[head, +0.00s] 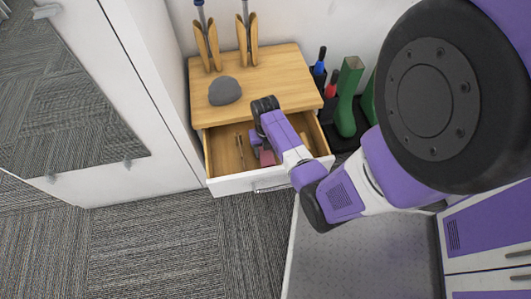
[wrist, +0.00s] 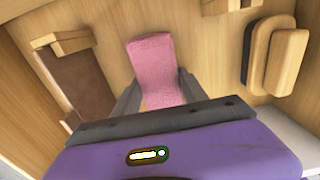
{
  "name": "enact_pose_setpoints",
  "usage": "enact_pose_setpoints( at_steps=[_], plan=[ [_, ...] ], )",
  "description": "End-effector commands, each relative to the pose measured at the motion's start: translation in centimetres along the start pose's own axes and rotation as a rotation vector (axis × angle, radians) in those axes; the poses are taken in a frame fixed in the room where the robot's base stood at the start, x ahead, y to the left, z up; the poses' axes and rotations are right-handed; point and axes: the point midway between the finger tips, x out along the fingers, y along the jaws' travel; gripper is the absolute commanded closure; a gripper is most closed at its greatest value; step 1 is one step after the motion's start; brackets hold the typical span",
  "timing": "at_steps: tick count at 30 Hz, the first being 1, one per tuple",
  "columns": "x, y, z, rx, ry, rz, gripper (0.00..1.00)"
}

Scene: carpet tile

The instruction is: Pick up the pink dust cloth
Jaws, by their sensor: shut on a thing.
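The pink dust cloth (wrist: 152,58) lies between the two grey fingers of my gripper (wrist: 159,88) in the wrist view. It looks like a flat, folded strip that sticks out past the fingertips. My gripper is shut on it. In the head view my gripper (head: 257,147) reaches down into the open wooden drawer (head: 222,150). Only a small part of the cloth (head: 267,158) shows there beside my arm. The wrist view does not make clear whether the cloth touches the drawer floor.
A brown block-like object (wrist: 68,80) lies left of the cloth in the drawer, and a black-and-wood brush-like object (wrist: 284,60) right. On the cabinet top (head: 280,75) sit a grey dome (head: 224,91) and wooden holders. Green boots (head: 348,95) stand right. A white cabinet (head: 140,100) is left.

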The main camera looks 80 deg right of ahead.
Motion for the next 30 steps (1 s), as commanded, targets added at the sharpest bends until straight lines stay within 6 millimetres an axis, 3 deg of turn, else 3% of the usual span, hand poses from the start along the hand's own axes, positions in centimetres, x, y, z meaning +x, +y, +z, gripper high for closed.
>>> enact_pose_setpoints(
  at_steps=[8, 14, 20, 30],
  plan=[
    [-0.4, 0.0, 0.0, 0.0, -0.001, 0.0, 0.89],
    [-2.4, 0.0, 0.1, 0.0, -0.003, 0.0, 0.89],
    [-6.8, 0.0, 0.1, -0.001, -0.003, 0.0, 0.89],
    [-15.8, 0.0, 0.1, -0.001, -0.003, 0.0, 0.89]
  ],
)
